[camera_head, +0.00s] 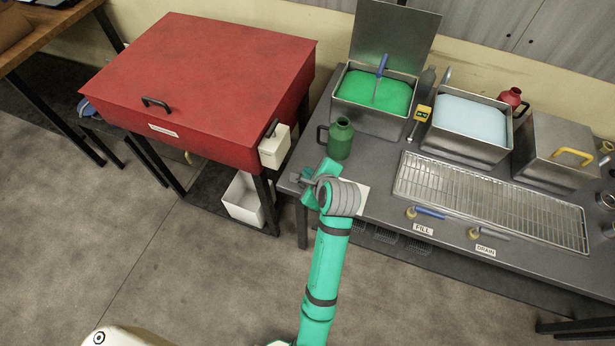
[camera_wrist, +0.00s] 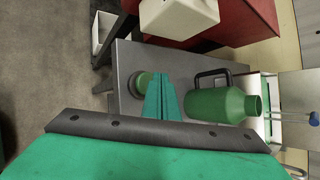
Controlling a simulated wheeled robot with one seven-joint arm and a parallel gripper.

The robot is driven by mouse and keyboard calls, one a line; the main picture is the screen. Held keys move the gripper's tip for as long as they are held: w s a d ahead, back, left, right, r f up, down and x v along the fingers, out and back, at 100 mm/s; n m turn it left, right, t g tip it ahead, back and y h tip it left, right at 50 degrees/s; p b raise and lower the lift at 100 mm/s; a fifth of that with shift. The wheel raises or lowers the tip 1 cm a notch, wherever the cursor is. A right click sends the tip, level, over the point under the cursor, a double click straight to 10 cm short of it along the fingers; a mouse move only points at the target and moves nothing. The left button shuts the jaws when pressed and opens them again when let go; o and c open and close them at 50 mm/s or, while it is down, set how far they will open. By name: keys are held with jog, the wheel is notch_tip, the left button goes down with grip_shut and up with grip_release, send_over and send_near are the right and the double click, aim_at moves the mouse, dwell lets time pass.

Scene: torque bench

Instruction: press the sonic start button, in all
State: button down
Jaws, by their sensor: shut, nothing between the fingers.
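A round green button-like piece (camera_wrist: 143,83) with a greyish rim shows in the wrist view at the edge of the dark grey bench; my fingers cover its right side. I take it for the sonic start button, but no label on it is readable. My gripper (camera_wrist: 161,82) is shut and empty, its green fingers side by side and overlapping the piece in the picture. I cannot tell whether they touch it. In the head view my arm's wrist covers the bench's left front corner, and the button cannot be made out there.
A green jug (camera_head: 340,139) stands close by; in the wrist view it is right of my fingers (camera_wrist: 215,105). Behind are an open tank of green liquid (camera_head: 352,92) and a tank of pale liquid (camera_head: 470,112). A red cabinet (camera_head: 205,75) with a white box (camera_head: 274,148) stands left.

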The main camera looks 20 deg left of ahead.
jog(key=shift+f, duration=0.2)
jog(key=shift+f, duration=0.25)
jog(key=shift+f, duration=0.6)
dwell(1.3)
jog(key=shift+r, duration=0.1)
jog(key=shift+s+r, duration=0.15)
jog(key=shift+r, duration=0.75)
